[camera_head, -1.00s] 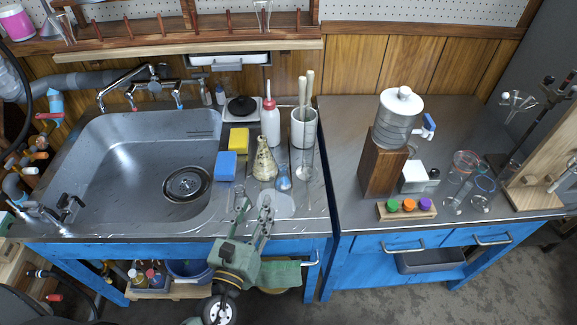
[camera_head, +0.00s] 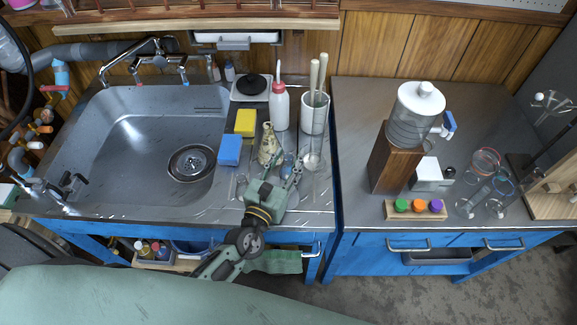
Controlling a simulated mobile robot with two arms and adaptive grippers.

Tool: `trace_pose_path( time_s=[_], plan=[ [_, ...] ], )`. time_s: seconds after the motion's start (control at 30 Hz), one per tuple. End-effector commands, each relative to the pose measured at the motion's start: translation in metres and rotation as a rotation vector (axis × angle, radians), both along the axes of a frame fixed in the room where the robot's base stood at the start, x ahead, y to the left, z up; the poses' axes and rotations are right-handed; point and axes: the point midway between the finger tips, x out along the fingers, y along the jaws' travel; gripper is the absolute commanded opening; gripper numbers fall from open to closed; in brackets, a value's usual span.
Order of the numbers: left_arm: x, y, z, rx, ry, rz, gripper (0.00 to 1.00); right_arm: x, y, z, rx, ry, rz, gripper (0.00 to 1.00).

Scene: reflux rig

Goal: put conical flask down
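The lower part of the flask is partly hidden by the gripper. My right gripper is not in view.
A blue sponge (camera_head: 230,150) and yellow sponge (camera_head: 245,122) lie to the left. A wash bottle (camera_head: 279,107) and a white beaker with pestles (camera_head: 314,116) stand behind. The right worktop (camera_head: 352,130) has free room at its left.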

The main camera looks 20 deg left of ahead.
Motion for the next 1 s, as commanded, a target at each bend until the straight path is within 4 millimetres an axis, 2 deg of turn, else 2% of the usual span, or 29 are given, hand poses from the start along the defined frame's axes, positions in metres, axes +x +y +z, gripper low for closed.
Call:
trace_pose_path(
  time_s=[0.1, 0.27, 0.7, 1.0],
  plan=[
    [0.004, 0.0, 0.0, -0.001, 0.0, 0.0, 0.39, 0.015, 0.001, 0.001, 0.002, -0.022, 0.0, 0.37],
    [0.003, 0.0, 0.0, -0.001, 0.001, 0.0, 0.38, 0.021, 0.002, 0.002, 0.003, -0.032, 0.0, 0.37],
    [0.003, 0.0, -0.001, 0.0, 0.003, 0.0, 0.01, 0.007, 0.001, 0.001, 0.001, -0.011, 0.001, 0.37],
    [0.002, 0.0, -0.003, 0.001, 0.007, -0.001, 0.0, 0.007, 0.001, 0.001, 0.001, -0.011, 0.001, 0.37]
  ],
)
